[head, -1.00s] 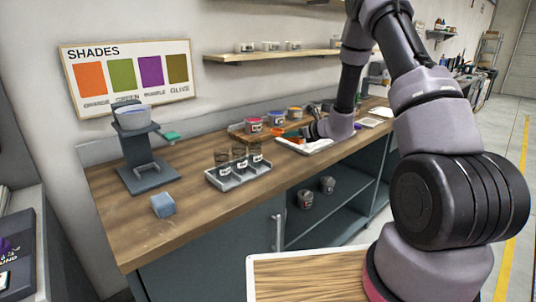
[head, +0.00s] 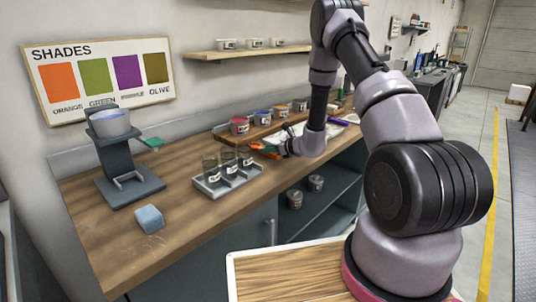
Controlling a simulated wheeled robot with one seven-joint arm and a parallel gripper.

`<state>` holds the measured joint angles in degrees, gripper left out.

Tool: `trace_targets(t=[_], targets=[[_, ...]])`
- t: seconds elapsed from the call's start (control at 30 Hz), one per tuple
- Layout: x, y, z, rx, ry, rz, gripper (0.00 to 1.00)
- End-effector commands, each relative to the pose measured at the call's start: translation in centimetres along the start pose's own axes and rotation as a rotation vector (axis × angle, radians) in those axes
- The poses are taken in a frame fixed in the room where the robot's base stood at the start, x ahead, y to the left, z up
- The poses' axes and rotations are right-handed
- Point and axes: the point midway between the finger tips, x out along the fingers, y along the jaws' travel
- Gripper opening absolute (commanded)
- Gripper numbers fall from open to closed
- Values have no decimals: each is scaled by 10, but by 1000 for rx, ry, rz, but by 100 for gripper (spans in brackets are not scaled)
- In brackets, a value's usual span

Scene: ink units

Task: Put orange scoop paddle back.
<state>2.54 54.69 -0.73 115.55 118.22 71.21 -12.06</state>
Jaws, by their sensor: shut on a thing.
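The orange scoop paddle (head: 266,149) shows as a small orange shape at the tip of my gripper (head: 279,148) in the head view. My wrist hides part of the tray and the fingers' exact hold. Whether the paddle touches anything below is too small to tell. A purple paddle-like piece (head: 338,122) lies at the tray's right side.
A grey rack (head: 228,180) with clear cups stands left of my gripper. Several paint pots, one red (head: 240,126), stand on a wooden board behind. A dark stand (head: 130,165) and a blue block (head: 149,218) are further left.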

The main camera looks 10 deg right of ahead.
Motion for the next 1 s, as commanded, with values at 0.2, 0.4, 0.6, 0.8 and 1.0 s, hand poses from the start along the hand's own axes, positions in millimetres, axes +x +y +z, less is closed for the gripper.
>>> trace_targets(t=[0.2, 0.4, 0.6, 0.8, 1.0], targets=[[7, 0, -17, 0, -1, 0, 0], [7, 0, -18, 0, 0, 0, 0], [8, 0, -18, 0, 0, 0, 60], [7, 0, -18, 0, 0, 0, 60], [-5, -1, -16, 0, 0, -2, 60]])
